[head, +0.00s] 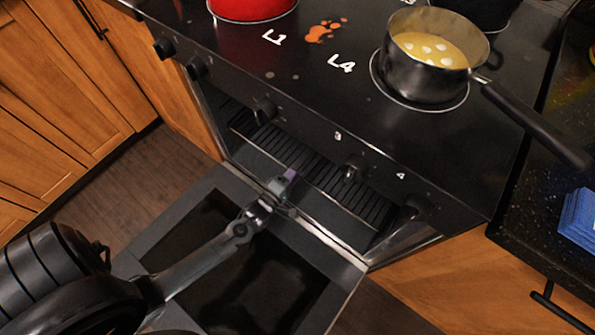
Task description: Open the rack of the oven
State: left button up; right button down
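The oven's door (325,300) hangs open and down at the front of the stove. A dark slatted rack (325,180) shows inside the oven, under the control panel, with a pale front edge. My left gripper (285,184) is over the oven opening, at or close to the rack's front edge. I cannot tell whether it touches the rack or whether its fingers are open or shut. My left arm passes above the open door and hides part of it. My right gripper is not in view.
The stovetop (330,95) above carries a pot of yellow soup (425,75), its handle reaching right, and a red pot (250,8). Knobs (265,110) stick out above the opening. Wooden cabinets (75,110) flank the oven. A blue item (578,215) lies on the right counter.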

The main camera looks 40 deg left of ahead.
pick_arm(q)
jog(key=shift+w+d, duration=0.15)
jog(key=shift+w, duration=0.7)
jog(key=shift+s, duration=0.1)
jog(key=shift+s, duration=0.1)
jog(key=shift+c, duration=0.4)
grip_shut()
